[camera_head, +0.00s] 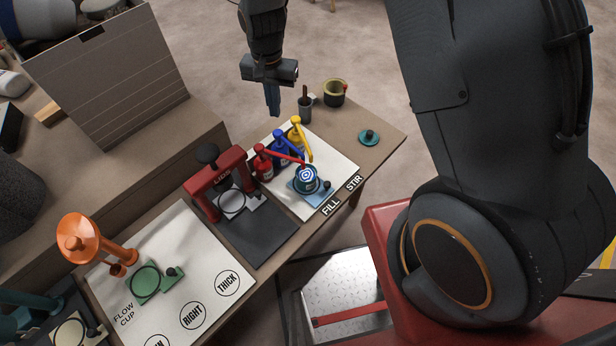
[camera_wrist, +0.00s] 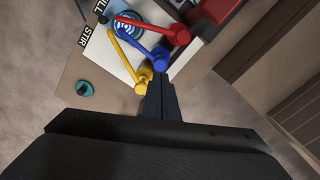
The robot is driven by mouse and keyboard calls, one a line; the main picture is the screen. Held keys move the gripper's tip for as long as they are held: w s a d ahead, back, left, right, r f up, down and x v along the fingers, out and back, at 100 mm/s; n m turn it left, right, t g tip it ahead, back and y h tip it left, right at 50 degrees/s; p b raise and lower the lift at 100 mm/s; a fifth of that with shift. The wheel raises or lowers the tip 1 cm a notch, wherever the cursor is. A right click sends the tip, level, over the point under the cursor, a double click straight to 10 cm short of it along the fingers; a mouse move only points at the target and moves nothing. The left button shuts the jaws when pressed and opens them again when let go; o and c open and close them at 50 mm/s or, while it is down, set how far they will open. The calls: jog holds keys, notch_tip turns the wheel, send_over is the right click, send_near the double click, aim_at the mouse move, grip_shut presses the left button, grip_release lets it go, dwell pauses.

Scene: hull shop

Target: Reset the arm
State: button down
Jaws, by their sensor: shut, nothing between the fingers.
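My gripper (camera_head: 272,108) hangs in the air in the head view, fingers pointing down and pressed together, with nothing between them. It is above the back part of the bench, behind the pump bottles. In the wrist view the shut fingers (camera_wrist: 160,98) point towards the yellow pump (camera_wrist: 142,76) and the blue pump (camera_wrist: 150,52). I cannot tell exactly how high above the bench the fingertips are.
Below are red (camera_head: 262,163), blue (camera_head: 281,148) and yellow (camera_head: 297,134) pumps and a blue can (camera_head: 307,179) on the white FILL/STIR mat (camera_head: 333,158). A dark cup (camera_head: 305,108), tape-like pot (camera_head: 334,93) and teal lid (camera_head: 369,137) stand nearby. A red press (camera_head: 214,180) is left.

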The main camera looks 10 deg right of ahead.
dwell(0.3)
jog(key=s+d+r+n+b, duration=0.2)
jog(key=s+d+r, duration=0.3)
jog(key=s+d, duration=0.2)
jog(key=s+d+r+n+t+b, duration=0.1)
jog(key=s+d+r+n+b, duration=0.2)
jog(key=s+d+r, duration=0.2)
jog(key=s+d, duration=0.3)
jog(key=shift+r+b, duration=0.25)
jog(key=shift+b, duration=0.1)
